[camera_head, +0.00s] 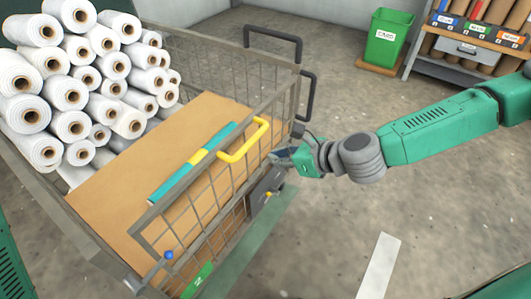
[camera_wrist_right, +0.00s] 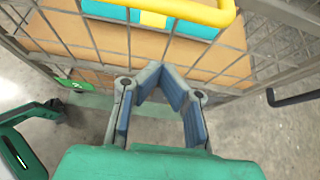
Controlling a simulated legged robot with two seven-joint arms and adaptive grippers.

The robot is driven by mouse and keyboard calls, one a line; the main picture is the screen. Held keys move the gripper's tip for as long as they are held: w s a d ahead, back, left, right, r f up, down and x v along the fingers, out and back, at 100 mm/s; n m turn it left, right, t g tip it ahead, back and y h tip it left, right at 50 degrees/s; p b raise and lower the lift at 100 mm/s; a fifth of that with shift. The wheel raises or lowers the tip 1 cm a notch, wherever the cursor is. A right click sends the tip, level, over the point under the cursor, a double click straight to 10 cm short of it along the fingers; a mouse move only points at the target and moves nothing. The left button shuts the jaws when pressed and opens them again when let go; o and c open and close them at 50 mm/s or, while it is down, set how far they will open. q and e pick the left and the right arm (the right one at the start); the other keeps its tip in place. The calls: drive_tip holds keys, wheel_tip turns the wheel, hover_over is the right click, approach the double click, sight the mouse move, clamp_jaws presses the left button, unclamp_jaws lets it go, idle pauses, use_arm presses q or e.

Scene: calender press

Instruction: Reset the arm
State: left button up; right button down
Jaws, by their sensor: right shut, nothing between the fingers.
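My right arm comes in from the right in the head view. Its gripper (camera_head: 283,156) is beside the right side of the mesh cart, just below the yellow handle (camera_head: 246,143). In the right wrist view the blue-padded fingers (camera_wrist_right: 155,75) come together at the tips with nothing between them. The yellow handle also shows beyond them at the top of that view (camera_wrist_right: 185,12). I cannot tell whether the fingertips touch the cart mesh.
The wire mesh cart (camera_head: 196,203) holds a brown board (camera_head: 120,190). Many white rolls (camera_head: 85,75) are stacked at the left. A green bin (camera_head: 387,38) and a shelf (camera_head: 470,45) stand at the back right. The floor right of the cart is mostly clear.

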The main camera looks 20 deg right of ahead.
drive_tip(key=p+v, duration=0.1)
drive_tip(key=v, duration=0.5)
drive_tip(key=shift+s+a, duration=0.1)
drive_tip(key=shift+a, duration=0.05)
